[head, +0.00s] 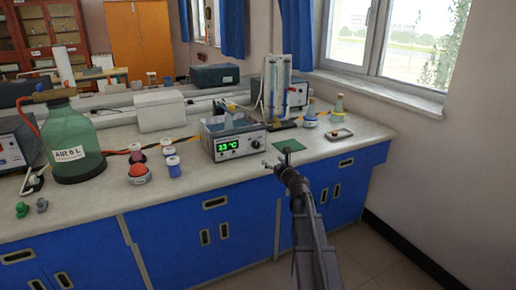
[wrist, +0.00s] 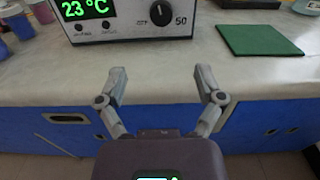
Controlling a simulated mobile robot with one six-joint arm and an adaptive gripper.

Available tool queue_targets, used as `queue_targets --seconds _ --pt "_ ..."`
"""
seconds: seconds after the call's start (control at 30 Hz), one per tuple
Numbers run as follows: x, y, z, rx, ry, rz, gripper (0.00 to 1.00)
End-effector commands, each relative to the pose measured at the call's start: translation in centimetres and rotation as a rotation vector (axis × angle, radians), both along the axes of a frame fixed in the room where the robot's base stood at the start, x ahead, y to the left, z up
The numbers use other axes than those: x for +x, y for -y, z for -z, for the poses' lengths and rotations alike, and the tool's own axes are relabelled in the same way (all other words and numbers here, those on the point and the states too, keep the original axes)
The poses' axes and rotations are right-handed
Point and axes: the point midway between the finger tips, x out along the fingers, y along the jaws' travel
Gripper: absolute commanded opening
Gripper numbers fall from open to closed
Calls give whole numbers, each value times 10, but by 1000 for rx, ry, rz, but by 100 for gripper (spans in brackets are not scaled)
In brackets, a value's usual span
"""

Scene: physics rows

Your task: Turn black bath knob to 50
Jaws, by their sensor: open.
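The water bath (head: 235,143) stands on the bench, its green display reading 23 °C. Its black knob (wrist: 160,13) is on the front panel at the top of the wrist view, with the number 50 printed to its right. The knob also shows small in the head view (head: 256,143). The knob's white mark looks close to upright; its exact setting is hard to tell. My gripper (wrist: 162,82) is open and empty, its fingers spread in front of the bench edge. It is apart from the knob, which lies beyond the fingertips.
A green mat (wrist: 258,39) lies on the bench right of the bath. A small tray (head: 339,134) and stoppered bottles (head: 310,116) stand farther right. Small jars (head: 173,166) and a large green bottle (head: 77,150) stand left. Bare benchtop lies before the bath.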

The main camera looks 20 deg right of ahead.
Motion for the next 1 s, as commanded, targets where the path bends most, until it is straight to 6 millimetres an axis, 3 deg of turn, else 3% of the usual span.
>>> queue_targets --seconds 0.37,1.0 --pt "17 3 0 2 0 2 86" --pt "109 1 0 2 0 4 86"
